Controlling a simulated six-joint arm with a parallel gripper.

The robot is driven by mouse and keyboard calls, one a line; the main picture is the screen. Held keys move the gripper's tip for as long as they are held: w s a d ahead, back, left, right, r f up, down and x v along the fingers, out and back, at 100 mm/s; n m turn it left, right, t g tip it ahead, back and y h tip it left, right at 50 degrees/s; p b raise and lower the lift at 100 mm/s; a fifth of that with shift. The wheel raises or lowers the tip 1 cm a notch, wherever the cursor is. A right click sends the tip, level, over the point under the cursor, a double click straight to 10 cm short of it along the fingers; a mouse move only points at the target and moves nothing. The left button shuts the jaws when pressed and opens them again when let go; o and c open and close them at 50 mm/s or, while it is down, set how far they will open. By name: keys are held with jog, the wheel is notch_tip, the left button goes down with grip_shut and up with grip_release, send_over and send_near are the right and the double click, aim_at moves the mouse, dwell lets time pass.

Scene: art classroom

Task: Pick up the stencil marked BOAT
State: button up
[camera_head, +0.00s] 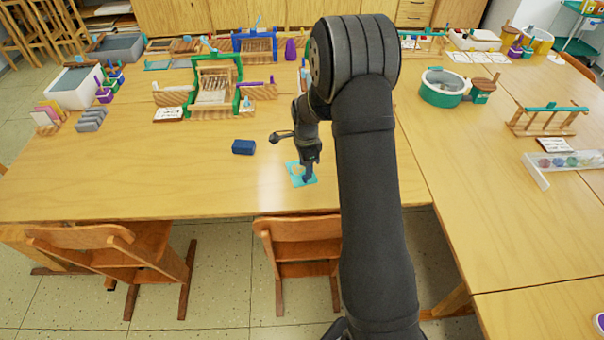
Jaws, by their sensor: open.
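A flat light-blue, see-through sheet (294,178) lies on the table near its front edge. It looks like a stencil, but any marking on it is too small to read. My gripper (308,176) is directly over its right part, pointing down, with the fingertips at or just above the sheet. I cannot tell whether they touch it. The gripper is open, and its fingers and my arm hide part of the sheet. A small dark-blue block (244,147) lies on the table to the left of the sheet.
A green-framed loom (214,85) and a blue-framed loom (255,44) stand behind. Grey blocks (91,118) and a white tub (75,90) are at left. A green round tub (443,88) is at right. Chairs (299,247) stand before the table. The tabletop left of the sheet is mostly clear.

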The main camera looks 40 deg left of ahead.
aim_at(301, 170)
jog(key=f, duration=0.5)
jog(key=shift+w+a, duration=0.15)
jog(key=shift+a, duration=0.05)
grip_shut()
